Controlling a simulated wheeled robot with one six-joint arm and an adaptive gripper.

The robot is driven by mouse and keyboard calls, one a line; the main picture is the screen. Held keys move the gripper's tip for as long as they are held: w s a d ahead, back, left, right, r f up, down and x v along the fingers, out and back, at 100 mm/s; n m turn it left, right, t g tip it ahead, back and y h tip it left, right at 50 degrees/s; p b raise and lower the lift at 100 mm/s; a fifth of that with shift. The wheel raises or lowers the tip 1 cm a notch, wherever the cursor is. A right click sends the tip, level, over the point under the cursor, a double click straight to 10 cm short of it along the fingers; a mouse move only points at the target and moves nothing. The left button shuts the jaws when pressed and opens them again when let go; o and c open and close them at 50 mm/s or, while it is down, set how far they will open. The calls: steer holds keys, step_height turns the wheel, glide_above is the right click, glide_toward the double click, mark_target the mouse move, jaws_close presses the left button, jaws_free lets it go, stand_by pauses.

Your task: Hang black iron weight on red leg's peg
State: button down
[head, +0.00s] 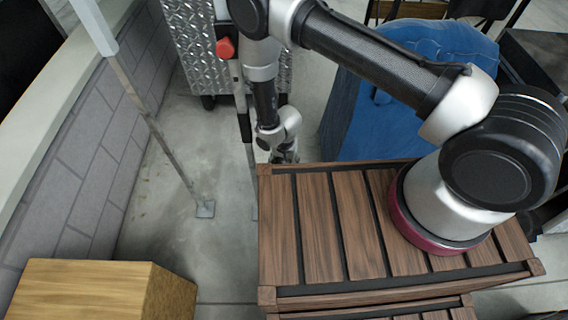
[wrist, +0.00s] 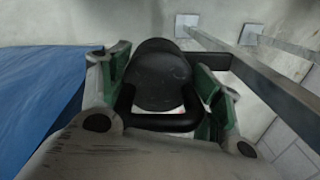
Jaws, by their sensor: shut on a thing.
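My gripper (wrist: 160,95) is shut on the black iron weight (wrist: 160,75); the weight's dark handle loop lies between the green-padded fingers. In the head view my gripper (head: 287,150) hangs low beside the wooden crate, and I cannot make out the weight there. A slim grey leg with a red block (head: 226,47) near its top stands just left of my arm. Its lower part is partly hidden. In the wrist view a grey leg (wrist: 265,75) slants at the right, and a dark bar (wrist: 207,59) shows behind the weight. I cannot tell whether they touch.
Another leg with a white top (head: 150,120) stands left on a foot plate (head: 205,209). A slatted wooden crate (head: 318,225) is in front, with a blue cloth-like thing (head: 385,100) behind. A block wall (head: 85,165) and wooden box (head: 85,290) bound the left floor.

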steer(key=shift+c, duration=1.2)
jaws_free()
step_height(320, 180, up, 12)
steer(key=shift+d, duration=0.1)
